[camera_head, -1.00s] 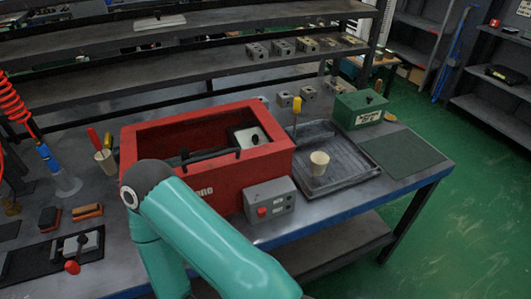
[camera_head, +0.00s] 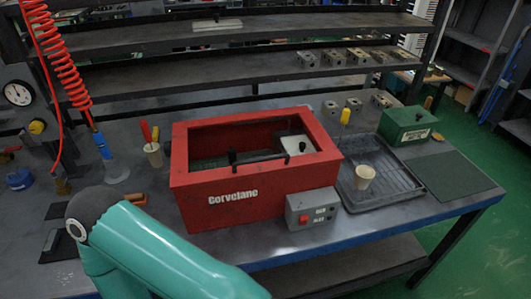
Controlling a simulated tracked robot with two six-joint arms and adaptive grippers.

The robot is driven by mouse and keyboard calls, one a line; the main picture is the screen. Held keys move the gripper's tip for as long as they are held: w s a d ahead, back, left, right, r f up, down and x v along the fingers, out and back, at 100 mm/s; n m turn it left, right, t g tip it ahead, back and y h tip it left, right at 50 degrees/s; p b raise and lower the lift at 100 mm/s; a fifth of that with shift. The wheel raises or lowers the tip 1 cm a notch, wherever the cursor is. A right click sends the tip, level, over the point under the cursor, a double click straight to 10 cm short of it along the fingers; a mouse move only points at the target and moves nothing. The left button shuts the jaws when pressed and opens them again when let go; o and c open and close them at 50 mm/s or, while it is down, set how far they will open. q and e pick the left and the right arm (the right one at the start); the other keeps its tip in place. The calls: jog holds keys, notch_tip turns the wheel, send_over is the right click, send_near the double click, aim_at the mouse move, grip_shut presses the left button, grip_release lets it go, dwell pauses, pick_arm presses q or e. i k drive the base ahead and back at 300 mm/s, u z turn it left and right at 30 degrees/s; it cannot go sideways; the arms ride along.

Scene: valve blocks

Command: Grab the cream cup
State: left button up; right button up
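The cream cup (camera_head: 365,177) stands upright in the dark tray (camera_head: 403,198) on the right part of the bench. A teal arm of mine crosses the lower left of the view, well left of the tray and apart from the cream cup. Neither gripper shows in the view.
The red box (camera_head: 240,206) and its grey control box (camera_head: 312,212) stand left of the tray. A green box (camera_head: 406,126) sits behind the tray, and a dark green mat (camera_head: 455,177) lies right of it. A yellow-handled tool (camera_head: 345,116) stands at the tray's back.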

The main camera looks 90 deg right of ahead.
aim_at(364, 174)
jog(key=z, duration=0.2)
jog(key=k, duration=2.3)
jog(key=z, duration=1.05)
jog(key=i, duration=0.95)
jog(key=z, duration=0.2)
